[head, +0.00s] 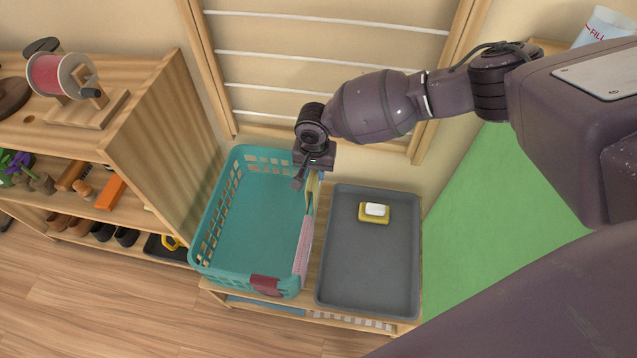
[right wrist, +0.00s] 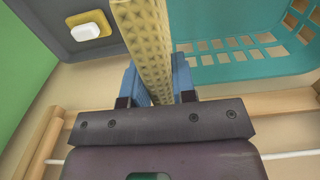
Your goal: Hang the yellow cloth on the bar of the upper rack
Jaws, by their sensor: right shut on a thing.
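The yellow cloth (head: 312,189) is a narrow strip at the right rim of the teal basket, near its back corner. It also shows as a patterned yellow strip in the right wrist view (right wrist: 145,40). My right gripper (head: 316,176) is shut on it, with a blue finger on each side of the strip (right wrist: 158,75). I cannot tell whether the cloth touches the basket rim. A wooden rack with white bars (head: 330,63) stands against the wall behind; its visible bars are bare. My left gripper is not in view.
The teal basket (head: 238,155) carries a pink cloth (head: 304,245) and a dark red cloth (head: 266,284) on its rim. A grey tray (head: 340,290) beside it holds a soap dish (head: 374,218). A wooden shelf (head: 165,120) with a spool (head: 58,76) stands left.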

